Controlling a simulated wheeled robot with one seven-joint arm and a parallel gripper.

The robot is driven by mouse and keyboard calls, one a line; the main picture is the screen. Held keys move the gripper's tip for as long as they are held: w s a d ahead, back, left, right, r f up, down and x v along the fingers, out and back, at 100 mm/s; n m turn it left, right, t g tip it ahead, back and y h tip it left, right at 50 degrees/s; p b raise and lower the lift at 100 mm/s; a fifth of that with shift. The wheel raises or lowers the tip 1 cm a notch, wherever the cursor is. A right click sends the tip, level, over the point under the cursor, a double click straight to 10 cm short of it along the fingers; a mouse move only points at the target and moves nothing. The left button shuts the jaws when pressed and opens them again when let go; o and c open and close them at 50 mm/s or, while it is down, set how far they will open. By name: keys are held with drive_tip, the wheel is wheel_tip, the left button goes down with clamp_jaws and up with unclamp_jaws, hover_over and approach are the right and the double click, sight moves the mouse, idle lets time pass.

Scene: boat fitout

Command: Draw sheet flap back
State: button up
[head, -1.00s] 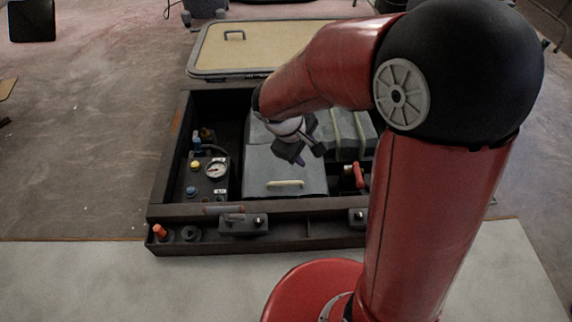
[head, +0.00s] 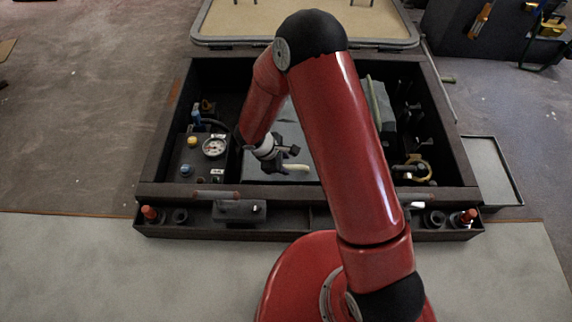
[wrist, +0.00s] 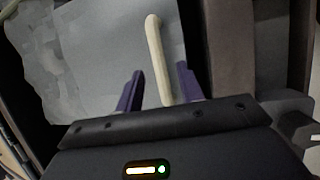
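The sheet flap (head: 285,122) is a grey panel inside the dark open hatch box, partly hidden behind my arm. A pale cream bar handle (head: 297,167) sits near its front edge. My gripper (head: 279,160) is low over the flap, by the handle's left part. In the wrist view my gripper (wrist: 160,70) has its two purple-tipped fingers apart. The cream handle (wrist: 156,50) runs lengthwise through the gap between them, and the grey flap (wrist: 95,55) lies beyond. I cannot tell whether a finger touches the handle.
A pressure gauge (head: 214,147) with yellow and blue knobs stands left of the flap. The dark box's front rim (head: 180,194) is near me. A tan hatch lid (head: 290,22) lies behind. A yellow ring fitting (head: 420,168) is at the right.

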drive_tip(key=shift+x, duration=1)
drive_tip(key=shift+c, duration=0.5)
clamp_jaws()
